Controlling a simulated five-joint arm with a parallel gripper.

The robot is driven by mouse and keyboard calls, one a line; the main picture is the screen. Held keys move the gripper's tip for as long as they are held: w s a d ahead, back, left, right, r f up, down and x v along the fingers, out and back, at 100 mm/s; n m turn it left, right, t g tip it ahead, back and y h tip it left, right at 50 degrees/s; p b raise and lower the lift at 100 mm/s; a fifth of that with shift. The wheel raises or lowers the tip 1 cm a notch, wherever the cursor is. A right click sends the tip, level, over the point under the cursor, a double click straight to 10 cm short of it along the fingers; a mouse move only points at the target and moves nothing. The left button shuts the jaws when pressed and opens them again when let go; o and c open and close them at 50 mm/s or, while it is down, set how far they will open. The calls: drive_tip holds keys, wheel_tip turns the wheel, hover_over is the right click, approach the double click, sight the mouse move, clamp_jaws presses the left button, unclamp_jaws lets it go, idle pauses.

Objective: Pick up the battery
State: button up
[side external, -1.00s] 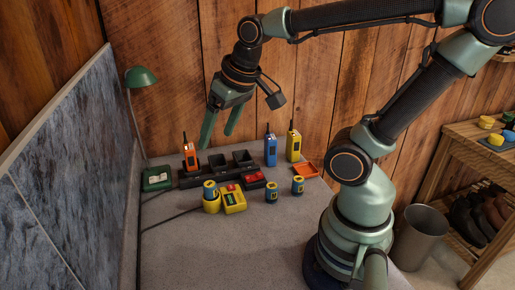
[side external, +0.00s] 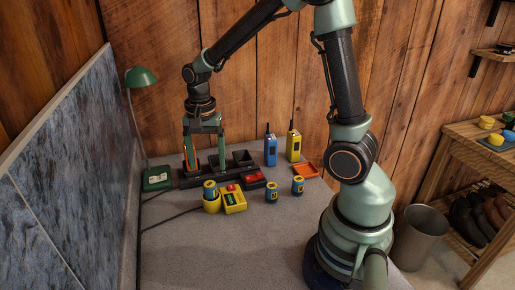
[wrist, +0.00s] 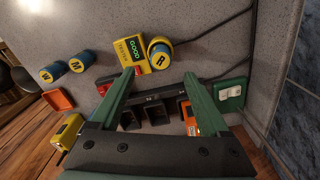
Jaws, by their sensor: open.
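Several blue-and-yellow cylindrical batteries stand on the grey bench. One, marked R (wrist: 160,54), sits in the round yellow cup of the yellow tester (wrist: 133,50), whose display reads GOOD; the side view shows this battery (side external: 210,189) and tester (side external: 234,202) too. Batteries marked M (wrist: 78,65) and W (wrist: 50,74) stand apart from it; in the side view two loose batteries (side external: 271,191) (side external: 298,185) stand right of the tester. My gripper (side external: 206,167) points down over the black charger rack, behind the tester. Its fingers (wrist: 159,73) are apart with nothing held between them.
The black charger rack (wrist: 155,102) has empty slots and an orange radio (wrist: 190,122), mostly hidden by my gripper in the side view. Blue (side external: 271,150) and yellow (side external: 293,145) radios and an orange tray (side external: 306,170) stand right. A green lamp (side external: 141,77) stands left. The front bench is clear.

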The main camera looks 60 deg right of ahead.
sight(210, 184)
drive_tip(key=shift+f, duration=4.35)
clamp_jaws()
